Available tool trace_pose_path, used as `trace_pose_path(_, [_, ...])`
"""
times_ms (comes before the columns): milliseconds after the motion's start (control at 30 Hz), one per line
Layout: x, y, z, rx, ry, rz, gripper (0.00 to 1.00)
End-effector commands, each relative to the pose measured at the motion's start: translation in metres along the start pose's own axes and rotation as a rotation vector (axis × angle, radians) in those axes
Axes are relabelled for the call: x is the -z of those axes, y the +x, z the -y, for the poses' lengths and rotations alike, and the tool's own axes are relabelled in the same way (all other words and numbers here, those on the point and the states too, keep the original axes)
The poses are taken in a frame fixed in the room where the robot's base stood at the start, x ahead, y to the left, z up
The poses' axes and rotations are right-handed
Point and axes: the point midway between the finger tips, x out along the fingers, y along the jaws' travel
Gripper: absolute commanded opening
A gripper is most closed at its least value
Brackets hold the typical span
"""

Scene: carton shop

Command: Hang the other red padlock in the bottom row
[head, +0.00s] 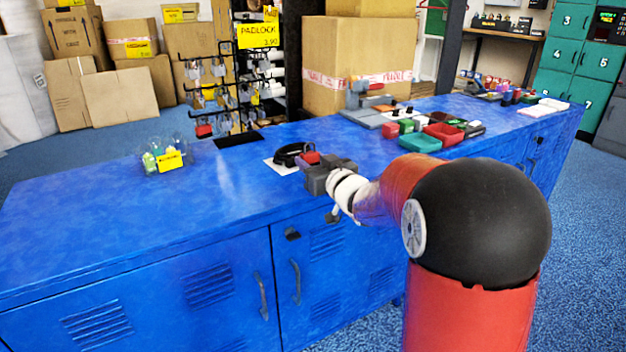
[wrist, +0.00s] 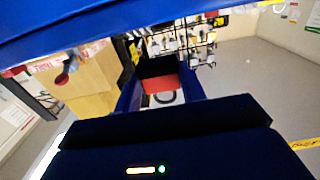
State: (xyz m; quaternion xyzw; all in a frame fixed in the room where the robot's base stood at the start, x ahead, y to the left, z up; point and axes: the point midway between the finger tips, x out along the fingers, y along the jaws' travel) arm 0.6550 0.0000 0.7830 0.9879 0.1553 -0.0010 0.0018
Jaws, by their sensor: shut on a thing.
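My gripper (head: 311,161) is above the blue counter, shut on a red padlock (head: 312,157). In the wrist view the red padlock (wrist: 161,84) sits between the dark jaws, and its shackle shows as a loop on the near side. The black wire rack (head: 238,85) stands behind the counter under a yellow padlock sign (head: 258,35). Several padlocks hang on it in rows. Another red padlock (head: 204,130) hangs low at its left. The rack (wrist: 196,38) also shows in the wrist view, beyond my jaws; its lowest hooks are hard to make out.
The blue counter (head: 100,215) lies between me and the rack. On it are a clear bin (head: 165,160), a black mat (head: 238,140), a black curved item (head: 290,154) by my gripper, and green and red trays (head: 420,142). Cartons (head: 360,60) stand behind.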

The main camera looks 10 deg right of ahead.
Motion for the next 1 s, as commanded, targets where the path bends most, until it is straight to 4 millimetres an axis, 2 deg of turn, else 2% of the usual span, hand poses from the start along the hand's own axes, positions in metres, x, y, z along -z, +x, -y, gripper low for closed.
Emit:
trace_pose_path(300, [-0.041,0.000,0.000,0.000,0.000,0.001,0.22])
trace_pose_path(667, [-0.045,0.000,0.000,0.000,-0.001,-0.001,0.22])
trace_pose_path(700, [-0.044,0.000,0.000,0.000,-0.001,0.001,0.44])
trace_pose_path(800, [-0.044,0.000,0.000,0.000,0.000,0.001,0.57])
trace_pose_path(867, [-0.044,0.000,0.000,0.000,0.000,0.001,0.62])
trace_pose_path(1000, [-0.044,0.000,0.000,0.000,0.000,0.001,0.62])
